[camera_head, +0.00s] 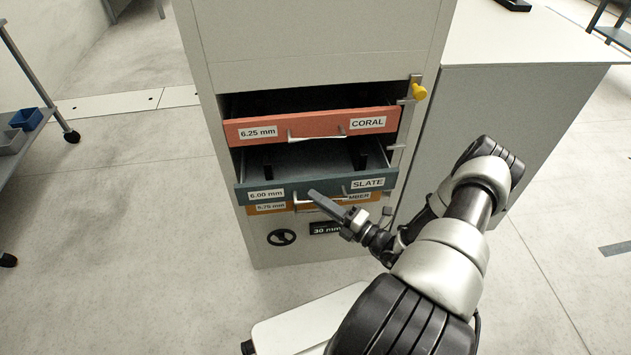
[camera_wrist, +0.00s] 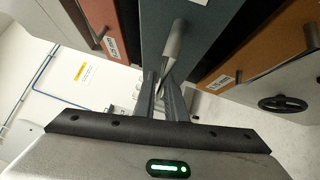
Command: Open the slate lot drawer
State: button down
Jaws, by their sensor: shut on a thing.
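The slate lot drawer (camera_head: 315,182) is a blue-grey drawer labelled "6.00 mm" and "SLATE" in the cabinet. It stands partly out, and its inside with dark uprights shows from above. My gripper (camera_head: 313,195) is at the front of this drawer, over its pale bar handle. In the wrist view the slate front (camera_wrist: 205,22) is ahead, and the handle (camera_wrist: 174,38) runs down between the fingers of my gripper (camera_wrist: 163,80). The fingers are shut on the handle. Part of the handle is hidden by the fingers in the head view.
The coral drawer (camera_head: 312,125) above also stands out a little. The amber drawer (camera_head: 272,208) is just below, partly hidden. A yellow knob (camera_head: 419,92) is on the cabinet's (camera_head: 225,225) right edge. A grey-sided bench (camera_head: 500,95) stands at right.

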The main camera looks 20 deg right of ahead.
jog(key=s+a, duration=0.2)
jog(key=s, duration=0.7)
jog(key=s+a, duration=0.2)
jog(key=s, duration=0.6)
jog(key=shift+s+a+p, duration=0.35)
jog(key=shift+s+p, duration=0.05)
jog(key=c, duration=1.8)
grip_release()
jog(key=shift+s, duration=0.1)
jog(key=v, duration=1.7)
jog(key=shift+s+d, duration=0.1)
